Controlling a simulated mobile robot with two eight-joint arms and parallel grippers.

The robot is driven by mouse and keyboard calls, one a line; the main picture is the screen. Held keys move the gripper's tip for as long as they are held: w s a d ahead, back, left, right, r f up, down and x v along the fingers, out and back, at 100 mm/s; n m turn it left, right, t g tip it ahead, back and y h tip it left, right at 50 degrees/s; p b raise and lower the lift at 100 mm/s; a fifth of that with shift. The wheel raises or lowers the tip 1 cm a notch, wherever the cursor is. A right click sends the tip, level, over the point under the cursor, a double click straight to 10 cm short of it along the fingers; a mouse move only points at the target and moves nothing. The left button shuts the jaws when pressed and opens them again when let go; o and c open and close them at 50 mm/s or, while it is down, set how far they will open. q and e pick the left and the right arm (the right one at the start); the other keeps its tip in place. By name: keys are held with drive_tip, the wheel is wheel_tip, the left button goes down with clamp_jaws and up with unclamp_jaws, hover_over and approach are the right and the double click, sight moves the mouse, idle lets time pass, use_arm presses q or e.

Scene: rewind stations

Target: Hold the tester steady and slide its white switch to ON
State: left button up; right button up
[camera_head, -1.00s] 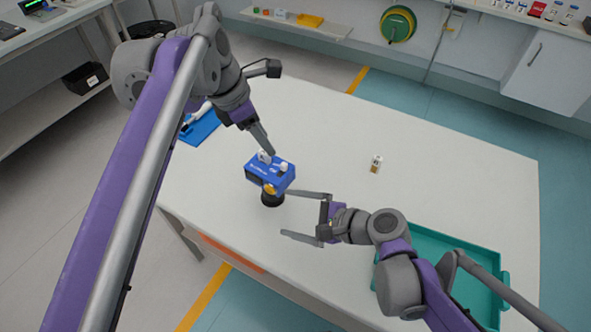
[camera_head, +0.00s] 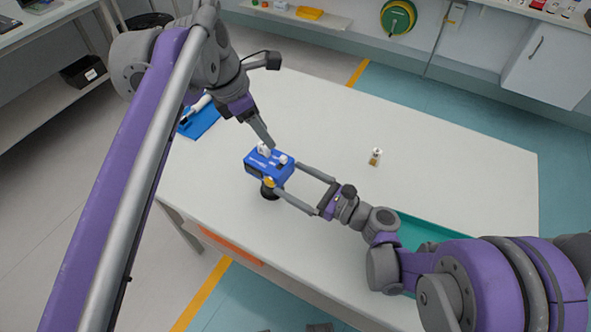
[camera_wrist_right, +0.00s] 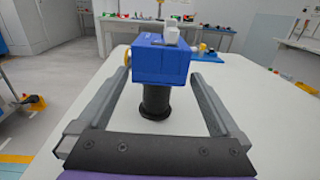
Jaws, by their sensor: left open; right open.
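The tester is a blue box (camera_head: 262,166) on a round black stand (camera_head: 270,193) near the table's left front edge. Two white parts stand on its top, one (camera_head: 264,149) by my left gripper and one (camera_head: 283,159) to the right; I cannot tell which is the switch or its setting. My left gripper (camera_head: 269,143) points down at the tester's top from behind; contact is unclear. My right gripper (camera_wrist_right: 160,74) is open, its fingers on either side of the blue box (camera_wrist_right: 160,62), without a clear grip. The black stand (camera_wrist_right: 155,100) shows between the fingers.
A small white-and-brown item (camera_head: 375,157) stands on the white table (camera_head: 450,180). A teal tray (camera_head: 420,232) is partly hidden behind my right arm. A blue mat (camera_head: 200,121) lies at the table's left.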

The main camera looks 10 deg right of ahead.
sight(271, 172)
drive_tip(key=shift+f, duration=0.8)
drive_tip(key=x, duration=0.7)
drive_tip(key=shift+w+a+r, duration=0.1)
drive_tip(key=shift+a, duration=0.1)
